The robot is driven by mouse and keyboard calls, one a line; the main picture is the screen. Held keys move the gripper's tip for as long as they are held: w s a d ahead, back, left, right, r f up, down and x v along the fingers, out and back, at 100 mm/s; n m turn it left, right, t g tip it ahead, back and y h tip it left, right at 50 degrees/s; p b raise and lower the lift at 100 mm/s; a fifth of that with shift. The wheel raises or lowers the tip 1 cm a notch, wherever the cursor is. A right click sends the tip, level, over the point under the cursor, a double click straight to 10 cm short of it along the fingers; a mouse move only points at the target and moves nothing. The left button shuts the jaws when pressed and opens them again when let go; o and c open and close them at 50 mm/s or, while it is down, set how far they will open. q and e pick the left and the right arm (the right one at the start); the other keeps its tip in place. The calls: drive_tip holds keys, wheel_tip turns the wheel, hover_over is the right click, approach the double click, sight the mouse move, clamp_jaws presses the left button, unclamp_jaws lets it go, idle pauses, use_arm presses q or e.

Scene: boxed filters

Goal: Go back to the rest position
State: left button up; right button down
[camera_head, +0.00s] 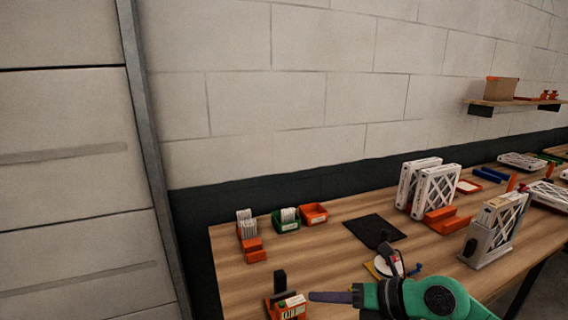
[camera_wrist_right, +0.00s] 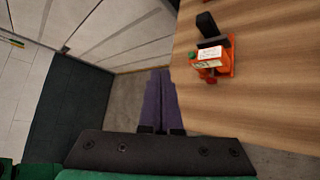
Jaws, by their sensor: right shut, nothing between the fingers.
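My right gripper (camera_head: 312,296) enters the head view from the bottom right with its green wrist, over the front edge of the table. Its purple fingers lie together, shut and empty. In the right wrist view the shut fingers (camera_wrist_right: 160,74) point past the table edge, over the grey floor. Just left of the fingertips in the head view is an orange holder with a white label (camera_head: 292,309). In the right wrist view the same holder (camera_wrist_right: 210,66) stands on the table, apart from the fingers. My left gripper is not in view.
The wooden table (camera_head: 335,235) carries orange and green bins (camera_head: 313,214), a black mat (camera_head: 374,231) and white-framed filters (camera_head: 436,190). A filter in a grey stand (camera_head: 482,247) is to the right. A wall shelf (camera_head: 515,102) hangs at the upper right.

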drive_tip(key=a+r+m+t+y, duration=0.2)
drive_tip(key=a+r+y, duration=0.1)
drive_tip(key=a+r, duration=0.15)
drive_tip(key=w+d+r+m+t+h, duration=0.25)
drive_tip(key=d+r+m+t, duration=0.4)
drive_tip(key=m+t, duration=0.35)
drive_tip(key=d+f+m+g+h, duration=0.3)
drive_tip(key=d+f+m+h, duration=1)
drive_tip(key=m, duration=0.6)
drive_tip(key=s+f+m+g+y, duration=0.2)
drive_tip(key=s+f+m+g, duration=0.3)
drive_tip(key=s+f+g, duration=0.95)
drive_tip(key=s+f+t+b, duration=0.1)
drive_tip(key=s+f, duration=0.2)
drive_tip(key=f, duration=1.1)
drive_tip(key=s+f+t+b, duration=0.1)
drive_tip(key=s+f, duration=0.2)
drive_tip(key=f, duration=1.1)
use_arm(q)
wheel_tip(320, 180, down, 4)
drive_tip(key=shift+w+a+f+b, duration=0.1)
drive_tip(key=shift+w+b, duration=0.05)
drive_tip(key=shift+b, duration=0.9)
use_arm(e)
drive_tip(key=s+d+f+g, duration=0.1)
drive_tip(key=s+d+f, duration=0.2)
drive_tip(key=s+f, duration=1.4)
drive_tip(key=shift+s+f+n, duration=0.25)
drive_tip(key=shift+n, duration=0.05)
